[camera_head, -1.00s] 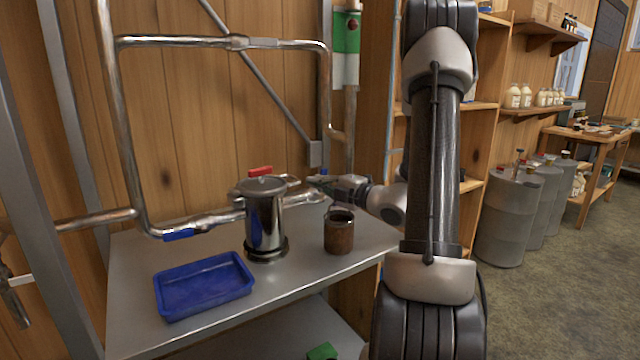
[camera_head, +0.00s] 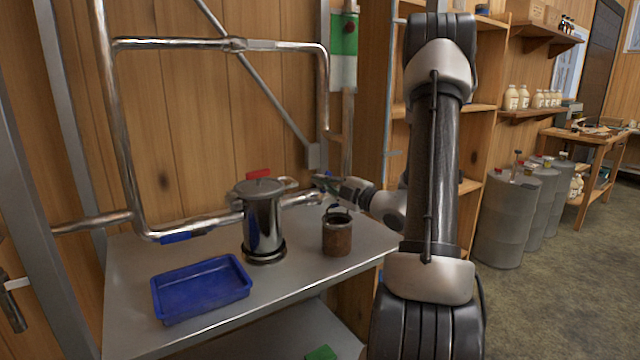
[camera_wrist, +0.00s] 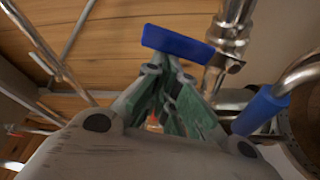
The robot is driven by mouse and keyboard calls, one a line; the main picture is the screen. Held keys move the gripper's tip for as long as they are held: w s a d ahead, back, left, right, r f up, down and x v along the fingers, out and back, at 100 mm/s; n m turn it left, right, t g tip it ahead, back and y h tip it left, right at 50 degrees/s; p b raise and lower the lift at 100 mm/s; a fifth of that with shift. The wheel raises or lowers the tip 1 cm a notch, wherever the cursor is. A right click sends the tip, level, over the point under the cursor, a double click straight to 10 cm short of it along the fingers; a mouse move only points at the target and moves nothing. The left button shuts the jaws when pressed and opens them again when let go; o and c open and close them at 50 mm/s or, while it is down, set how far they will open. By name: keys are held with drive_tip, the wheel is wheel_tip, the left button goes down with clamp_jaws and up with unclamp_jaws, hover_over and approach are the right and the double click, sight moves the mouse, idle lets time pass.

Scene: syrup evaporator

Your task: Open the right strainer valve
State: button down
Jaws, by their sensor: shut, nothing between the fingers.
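The metal strainer (camera_head: 264,225) stands upright on the steel table, with pipes on both sides. The right strainer valve's blue handle (camera_head: 322,175) is small and partly hidden near my fingertips. In the wrist view this blue handle (camera_wrist: 178,43) lies crosswise just beyond the fingertips, beside a metal pipe fitting. My gripper (camera_head: 332,183) reaches in from the right, above and behind the bucket. Its green-padded fingers (camera_wrist: 164,68) are shut with nothing between them. Whether the tips touch the handle I cannot tell.
A rusty bucket (camera_head: 337,238) with a blue-gripped bail (camera_wrist: 262,108) stands close below my gripper. A blue tray (camera_head: 200,290) lies front left. Another blue valve handle (camera_head: 180,237) is on the left pipe, and a red handle (camera_head: 258,174) is behind the strainer lid.

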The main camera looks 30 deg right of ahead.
drive_tip(key=d+f+m, duration=0.1)
drive_tip(key=d+f, duration=0.2)
drive_tip(key=d, duration=0.3)
drive_tip(key=shift+d+f+m+t, duration=0.3)
drive_tip(key=shift+d, duration=0.05)
idle(0.5)
drive_tip(key=shift+w, duration=0.1)
idle(0.4)
